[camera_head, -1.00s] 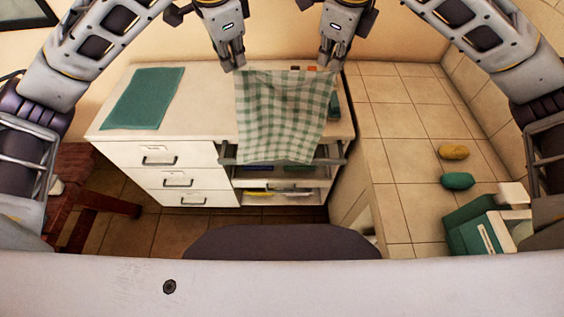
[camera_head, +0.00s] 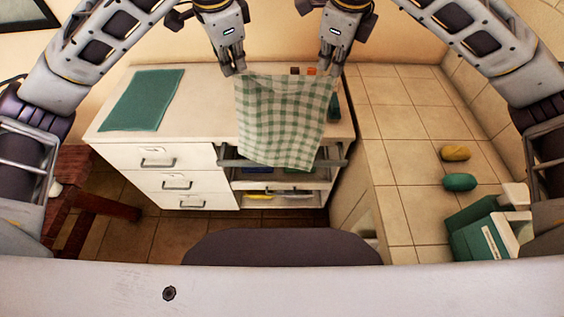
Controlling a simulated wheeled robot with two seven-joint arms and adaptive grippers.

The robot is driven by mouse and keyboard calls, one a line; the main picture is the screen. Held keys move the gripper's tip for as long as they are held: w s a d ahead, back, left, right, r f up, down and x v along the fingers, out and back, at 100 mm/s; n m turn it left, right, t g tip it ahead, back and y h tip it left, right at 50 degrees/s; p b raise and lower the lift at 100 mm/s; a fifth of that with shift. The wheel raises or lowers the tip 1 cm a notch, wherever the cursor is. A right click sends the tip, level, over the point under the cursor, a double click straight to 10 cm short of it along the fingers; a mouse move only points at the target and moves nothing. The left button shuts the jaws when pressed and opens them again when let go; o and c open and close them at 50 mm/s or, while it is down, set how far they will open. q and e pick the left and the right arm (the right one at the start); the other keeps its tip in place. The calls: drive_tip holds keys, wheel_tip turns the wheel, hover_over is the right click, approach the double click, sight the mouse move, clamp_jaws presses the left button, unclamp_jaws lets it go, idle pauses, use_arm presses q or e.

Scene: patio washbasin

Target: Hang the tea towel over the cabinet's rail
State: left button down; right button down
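The green-and-white checked tea towel (camera_head: 282,120) hangs spread between my grippers, its top edge over the cabinet top and its lower part draping down in front of the rail. The grey rail (camera_head: 228,163) runs across the right front of the white cabinet (camera_head: 120,155); the towel hides its middle. My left gripper (camera_head: 234,72) is at the towel's top left corner and looks shut on it. My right gripper (camera_head: 327,78) is at the top right corner and looks shut on it. Whether the towel touches the rail I cannot tell.
A green mat (camera_head: 143,100) lies on the cabinet top at left. Below the rail are open shelves with a yellow item (camera_head: 260,196). A tiled ledge at right holds a yellow sponge (camera_head: 455,153), a green one (camera_head: 459,182) and a green box (camera_head: 482,236). A reddish wooden stool (camera_head: 85,200) stands at left.

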use_arm(q)
drive_tip(key=shift+s+a+f+t+p, duration=0.1)
drive_tip(key=shift+f+t+p, duration=0.1)
drive_tip(key=shift+t+p, duration=0.45)
use_arm(e)
drive_tip(key=shift+s+d+f+t, duration=0.1)
drive_tip(key=shift+f+t, duration=0.1)
drive_tip(key=shift+t, duration=0.3)
use_arm(q)
drive_tip(key=shift+s+a+f+t+p, duration=0.15)
drive_tip(key=shift+f+t+p, duration=0.3)
drive_tip(key=shift+p, duration=0.35)
drive_tip(key=shift+s+d+f+t+p, duration=0.1)
drive_tip(key=shift+f+t+p, duration=0.1)
drive_tip(key=shift+t+p, duration=0.45)
use_arm(e)
drive_tip(key=shift+s+d+f+t, duration=0.1)
drive_tip(key=shift+s+f+t, duration=0.15)
drive_tip(key=shift+f+t, duration=0.65)
drive_tip(key=shift+r+t, duration=0.2)
drive_tip(key=shift+t, duration=0.1)
